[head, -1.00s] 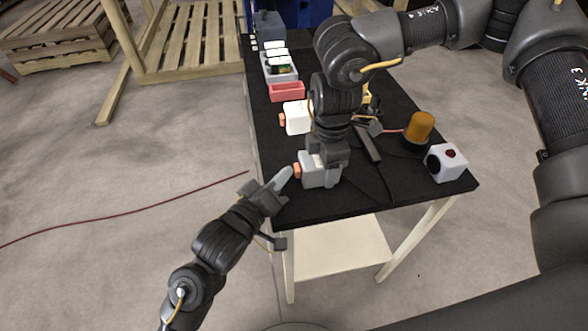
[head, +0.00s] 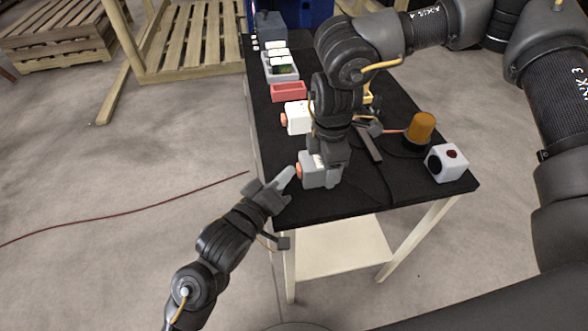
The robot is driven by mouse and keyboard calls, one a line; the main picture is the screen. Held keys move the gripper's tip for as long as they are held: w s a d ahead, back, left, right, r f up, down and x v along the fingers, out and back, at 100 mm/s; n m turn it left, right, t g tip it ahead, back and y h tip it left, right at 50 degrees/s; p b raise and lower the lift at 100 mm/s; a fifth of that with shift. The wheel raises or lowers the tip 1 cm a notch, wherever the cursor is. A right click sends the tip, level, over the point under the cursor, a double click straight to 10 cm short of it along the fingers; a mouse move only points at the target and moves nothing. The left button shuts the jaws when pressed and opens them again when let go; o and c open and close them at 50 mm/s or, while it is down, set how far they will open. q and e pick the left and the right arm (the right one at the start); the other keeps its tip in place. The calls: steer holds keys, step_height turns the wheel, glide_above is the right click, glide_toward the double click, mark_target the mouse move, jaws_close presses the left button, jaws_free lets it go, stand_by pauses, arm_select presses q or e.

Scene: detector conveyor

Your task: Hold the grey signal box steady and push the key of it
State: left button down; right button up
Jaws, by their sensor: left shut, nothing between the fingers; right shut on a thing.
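The grey signal box (head: 313,171) stands on the black table top near its front left corner. An orange key (head: 299,171) sits on its left face. My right gripper (head: 328,163) comes down from above and is shut on the grey box. My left gripper (head: 287,178) is shut and empty, and its fingertips are at the orange key. I cannot tell if the tips press it in. Part of the grey box is hidden behind my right gripper.
A white box (head: 297,118) with an orange key stands behind, then a red tray (head: 288,92) and a grey bin (head: 279,68). An orange beacon (head: 421,127) and a white cube (head: 447,163) stand at the right.

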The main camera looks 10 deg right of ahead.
arm_select(q)
steer(key=shift+s, duration=0.1)
steer(key=shift+a, duration=0.3)
arm_select(e)
steer(key=shift+d, duration=0.2)
arm_select(q)
steer(key=shift+a, duration=0.3)
arm_select(e)
steer(key=shift+w+a, duration=0.1)
steer(key=shift+a, duration=0.05)
arm_select(q)
steer(key=shift+a, duration=0.4)
steer(key=a, duration=0.4)
steer(key=shift+a, duration=0.1)
arm_select(e)
steer(key=o, duration=1.2)
